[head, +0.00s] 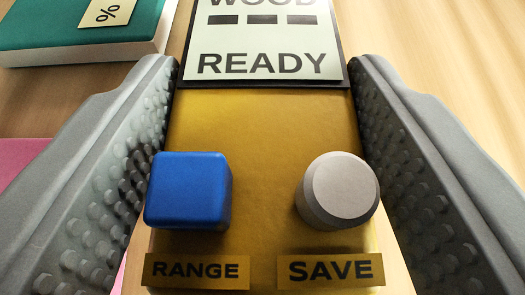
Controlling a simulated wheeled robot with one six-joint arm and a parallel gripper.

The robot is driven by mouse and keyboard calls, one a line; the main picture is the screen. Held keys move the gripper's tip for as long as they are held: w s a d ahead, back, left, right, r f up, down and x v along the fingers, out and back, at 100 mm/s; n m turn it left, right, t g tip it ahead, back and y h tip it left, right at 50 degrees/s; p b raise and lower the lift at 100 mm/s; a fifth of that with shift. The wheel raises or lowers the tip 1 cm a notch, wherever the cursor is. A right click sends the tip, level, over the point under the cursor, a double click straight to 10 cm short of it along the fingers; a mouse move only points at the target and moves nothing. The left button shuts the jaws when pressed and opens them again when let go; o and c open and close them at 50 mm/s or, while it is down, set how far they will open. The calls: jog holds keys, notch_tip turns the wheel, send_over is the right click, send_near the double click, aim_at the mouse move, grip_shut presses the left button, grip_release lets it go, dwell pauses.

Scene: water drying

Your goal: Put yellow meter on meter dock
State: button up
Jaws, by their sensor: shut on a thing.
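The yellow meter (265,130) fills the middle of the head view. Its pale screen reads "WOOD" and "READY", with the top of the screen cut off. A blue square button (188,190) sits above a "RANGE" label, and a grey round knob (340,190) sits above a "SAVE" label. My gripper (265,115) is shut on the meter, with one grey studded finger along its left side and one along its right. The meter dock cannot be made out in this view.
A teal and white block (70,35) with a yellow "%" label lies on the wooden surface (440,50) at the top left. A pink patch (22,165) shows at the left edge, partly hidden by the left finger. The wood at the upper right is clear.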

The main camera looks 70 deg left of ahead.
jog(key=shift+f, duration=1.05)
jog(key=shift+f, duration=0.1)
jog(key=o, duration=1.1)
jog(key=shift+o, duration=0.2)
jog(key=v, duration=1.2)
